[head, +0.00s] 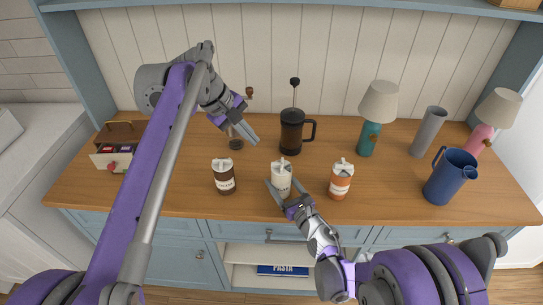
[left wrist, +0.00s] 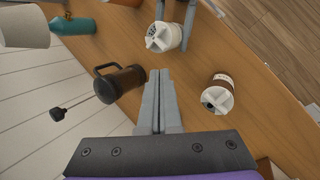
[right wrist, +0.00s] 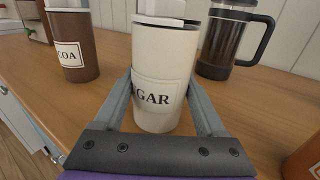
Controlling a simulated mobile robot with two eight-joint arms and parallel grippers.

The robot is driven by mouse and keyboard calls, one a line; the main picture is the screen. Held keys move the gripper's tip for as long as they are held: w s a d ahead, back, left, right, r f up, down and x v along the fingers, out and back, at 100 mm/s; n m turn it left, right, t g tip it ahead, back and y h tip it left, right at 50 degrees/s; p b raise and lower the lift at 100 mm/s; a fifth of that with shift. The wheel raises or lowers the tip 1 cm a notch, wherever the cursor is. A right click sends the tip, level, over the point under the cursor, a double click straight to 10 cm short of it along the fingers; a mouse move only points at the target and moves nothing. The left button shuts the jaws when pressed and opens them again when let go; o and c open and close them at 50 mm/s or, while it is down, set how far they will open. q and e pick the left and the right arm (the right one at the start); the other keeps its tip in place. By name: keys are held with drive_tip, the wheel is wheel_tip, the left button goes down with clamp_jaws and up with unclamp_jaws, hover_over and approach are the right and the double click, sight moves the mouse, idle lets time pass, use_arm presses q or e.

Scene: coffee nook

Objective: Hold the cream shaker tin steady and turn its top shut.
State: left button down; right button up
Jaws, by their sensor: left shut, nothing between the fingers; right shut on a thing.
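The cream shaker tin (head: 281,182) stands upright near the front of the wooden counter. In the right wrist view the tin (right wrist: 163,62) has a label of which "GAR" shows. Its white top (left wrist: 163,37) has a raised bar across it; how far it is turned I cannot tell. My right gripper (head: 284,193) is shut on the tin's body from the front, a finger on each side. My left gripper (head: 255,140) is shut and empty, above the counter, behind and left of the tin. Its closed fingers (left wrist: 158,75) are apart from the tin.
A brown cocoa tin (head: 225,181) stands left of the cream tin, an orange tin (head: 340,184) right. A French press (head: 291,133) stands behind. A teal lamp (head: 368,138), grey cylinder (head: 428,132) and blue jug (head: 450,178) are to the right. A drawer box (head: 118,150) is far left.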

sight(282, 166)
use_arm(q)
drive_tip(key=w+d+f+m+t, duration=0.2)
drive_tip(key=d+f+m, duration=0.3)
drive_tip(key=f+m, duration=0.3)
drive_tip(key=shift+f+m+h, duration=0.25)
drive_tip(key=shift+m+h, duration=0.15)
drive_tip(key=shift+m, duration=0.7)
